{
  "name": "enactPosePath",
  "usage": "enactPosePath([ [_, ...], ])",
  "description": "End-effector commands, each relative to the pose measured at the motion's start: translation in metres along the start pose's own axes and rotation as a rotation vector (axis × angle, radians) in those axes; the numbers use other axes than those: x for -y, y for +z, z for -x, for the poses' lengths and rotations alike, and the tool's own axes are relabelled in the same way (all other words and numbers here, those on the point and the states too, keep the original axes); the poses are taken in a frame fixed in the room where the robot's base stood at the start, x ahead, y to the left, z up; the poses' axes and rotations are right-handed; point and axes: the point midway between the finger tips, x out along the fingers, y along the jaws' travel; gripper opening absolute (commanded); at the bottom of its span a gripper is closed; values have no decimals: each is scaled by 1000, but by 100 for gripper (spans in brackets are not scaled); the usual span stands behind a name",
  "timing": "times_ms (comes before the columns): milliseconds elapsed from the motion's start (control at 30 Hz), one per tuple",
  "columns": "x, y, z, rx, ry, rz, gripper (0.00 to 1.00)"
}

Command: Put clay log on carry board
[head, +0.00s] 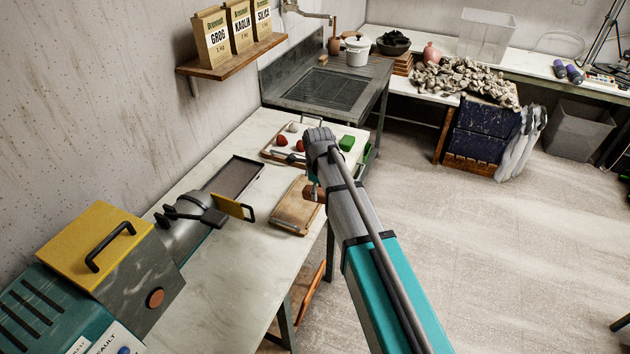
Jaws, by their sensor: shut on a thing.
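A brown wooden board (293,209) with a dark bar at its near edge lies on the pale worktop; it looks like the carry board. My gripper (314,186) is at the board's right side, mostly hidden by my own wrist and arm. It is shut on a small reddish-brown piece, which looks like the clay log (310,193). The log shows only in part, over or beside the board's right edge. I cannot tell whether it touches the board.
A dark shallow tray (232,178) and a grey device with a yellow plate (233,208) stand left. A yellow-topped box (95,245) fills the near left. Bare worktop lies in front.

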Motion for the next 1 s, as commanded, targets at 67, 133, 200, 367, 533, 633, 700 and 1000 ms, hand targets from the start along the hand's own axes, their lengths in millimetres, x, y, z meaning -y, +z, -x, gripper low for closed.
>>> enactPosePath([
  [67, -14, -11, 10, 0, 0, 0, 0],
  [133, -22, -17, 14, 0, 0, 0, 0],
  [200, -28, -22, 17, 0, 0, 0, 0],
  [367, -37, -29, 21, 0, 0, 0, 0],
  [533, -40, -31, 23, 0, 0, 0, 0],
  [633, -40, -32, 22, 0, 0, 0, 0],
  [700, -40, -31, 22, 0, 0, 0, 0],
  [1000, -40, -31, 22, 0, 0, 0, 0],
])
